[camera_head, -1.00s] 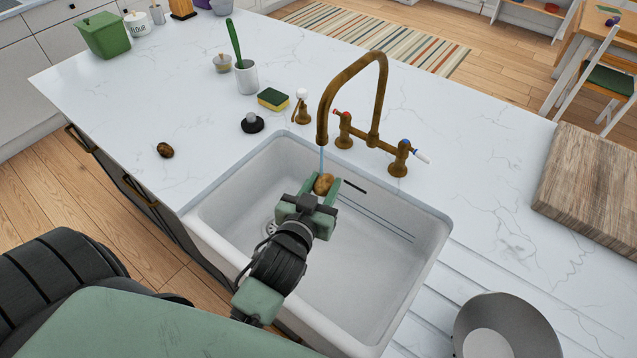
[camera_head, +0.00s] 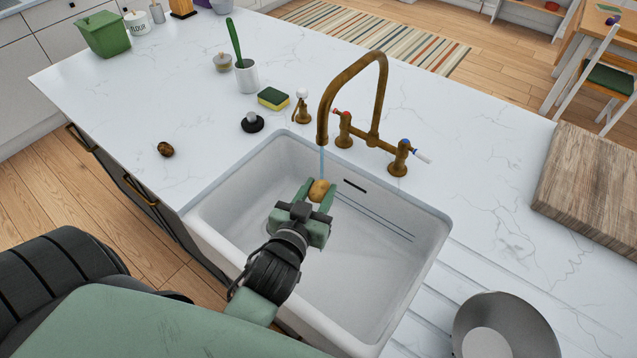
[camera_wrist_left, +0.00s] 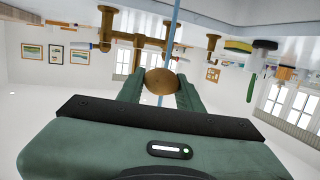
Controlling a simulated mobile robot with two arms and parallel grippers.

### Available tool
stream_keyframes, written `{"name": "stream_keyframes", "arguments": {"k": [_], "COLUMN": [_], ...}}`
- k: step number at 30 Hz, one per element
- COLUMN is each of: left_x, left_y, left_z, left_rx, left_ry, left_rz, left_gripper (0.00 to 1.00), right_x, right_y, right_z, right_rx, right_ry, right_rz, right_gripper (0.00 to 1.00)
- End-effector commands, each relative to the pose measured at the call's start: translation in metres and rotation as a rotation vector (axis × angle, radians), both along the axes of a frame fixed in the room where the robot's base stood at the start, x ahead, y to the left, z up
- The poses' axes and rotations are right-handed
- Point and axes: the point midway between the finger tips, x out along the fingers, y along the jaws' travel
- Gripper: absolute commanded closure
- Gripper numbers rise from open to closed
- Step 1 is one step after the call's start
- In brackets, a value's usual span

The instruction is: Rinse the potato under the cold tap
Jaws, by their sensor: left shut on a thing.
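My left gripper (camera_head: 318,192) is shut on a brown potato (camera_head: 319,189), which it holds inside the white sink (camera_head: 375,270). The brass tap (camera_head: 352,85) arches over the sink, and a thin blue stream of water (camera_head: 322,158) falls from its spout towards the potato. The blue-marked handle (camera_head: 418,153) is turned out to the right; the red-marked handle (camera_head: 340,115) is on the left. In the left wrist view the potato (camera_wrist_left: 162,81) sits between both green fingers, with the stream at its top. My right gripper is not in view.
A second, darker brown potato-like item (camera_head: 165,149) lies on the counter left of the sink. A sponge (camera_head: 273,98), a black stopper-like item (camera_head: 252,123) and a soap pump (camera_head: 302,107) stand behind the sink. A metal bowl (camera_head: 505,328) and wooden board (camera_head: 590,190) are to the right.

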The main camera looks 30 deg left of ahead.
Motion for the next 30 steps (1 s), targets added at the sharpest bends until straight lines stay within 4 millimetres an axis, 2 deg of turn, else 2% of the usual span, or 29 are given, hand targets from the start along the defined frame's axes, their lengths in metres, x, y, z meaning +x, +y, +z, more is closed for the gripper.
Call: {"name": "stream_keyframes", "arguments": {"k": [21,30], "left_x": [-0.049,-0.055], "left_y": [-0.034,-0.038], "left_z": [-0.001,0.000], "left_rx": [-0.008,-0.007], "left_ry": [0.004,0.002], "left_rz": [0.000,0.000], "left_gripper": [1.00,1.00], "right_x": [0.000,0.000], "right_y": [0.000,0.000], "right_z": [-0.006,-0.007], "right_rx": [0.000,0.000], "right_ry": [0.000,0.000], "right_rz": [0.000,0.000], "right_gripper": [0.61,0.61]}}
